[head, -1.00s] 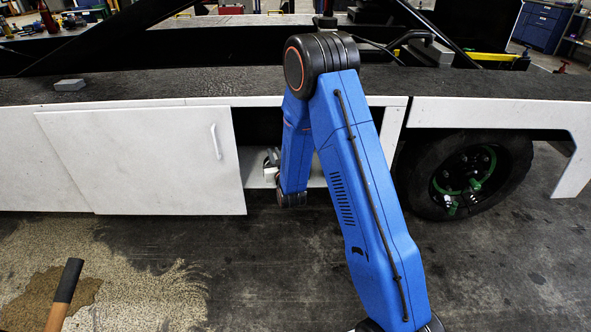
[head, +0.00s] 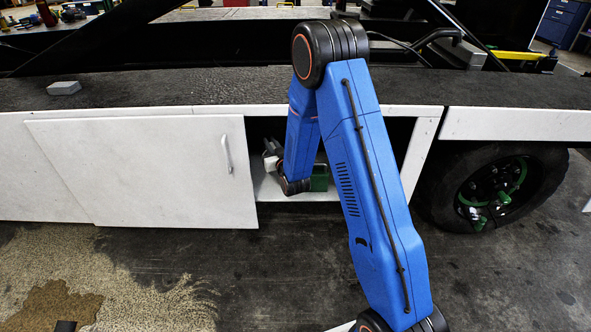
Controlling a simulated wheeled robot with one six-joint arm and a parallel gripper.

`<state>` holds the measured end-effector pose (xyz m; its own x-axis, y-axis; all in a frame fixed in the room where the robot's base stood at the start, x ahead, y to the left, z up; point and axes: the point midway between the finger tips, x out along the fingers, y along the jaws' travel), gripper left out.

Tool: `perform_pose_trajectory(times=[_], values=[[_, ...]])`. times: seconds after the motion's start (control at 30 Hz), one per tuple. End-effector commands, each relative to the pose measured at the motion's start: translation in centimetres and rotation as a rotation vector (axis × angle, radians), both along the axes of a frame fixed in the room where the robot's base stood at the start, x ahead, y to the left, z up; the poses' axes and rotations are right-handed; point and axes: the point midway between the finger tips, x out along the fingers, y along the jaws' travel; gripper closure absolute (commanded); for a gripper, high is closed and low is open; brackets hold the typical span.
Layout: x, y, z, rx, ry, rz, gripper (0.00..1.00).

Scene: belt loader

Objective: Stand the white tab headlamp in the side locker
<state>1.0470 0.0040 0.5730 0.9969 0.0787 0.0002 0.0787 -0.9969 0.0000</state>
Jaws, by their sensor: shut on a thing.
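The side locker (head: 291,197) is the open bay in the white side panel of the loader, with a white floor and a dark inside. My blue arm reaches into it and hides much of the opening. My gripper (head: 268,148) is inside the left part of the bay, small and partly hidden. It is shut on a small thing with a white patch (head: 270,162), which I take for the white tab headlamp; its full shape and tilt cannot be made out. I cannot tell whether it touches the locker floor.
A white sliding door (head: 140,172) with a handle stands left of the opening. A green object (head: 320,178) sits in the locker, right of my wrist. A grey block (head: 64,88) lies on the dark deck above. A wheel (head: 495,190) is at the right.

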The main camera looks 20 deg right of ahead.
Motion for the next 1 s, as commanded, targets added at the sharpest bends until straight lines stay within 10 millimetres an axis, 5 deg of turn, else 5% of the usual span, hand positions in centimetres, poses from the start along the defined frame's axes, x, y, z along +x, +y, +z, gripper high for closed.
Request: perform_pose_trajectory(times=[0.3, 1.0], values=[[0.0, 0.0, -4.4, 0.000, 0.001, 0.000, 1.00], [0.0, 0.0, -9.4, 0.000, 0.000, 0.000, 1.00]])
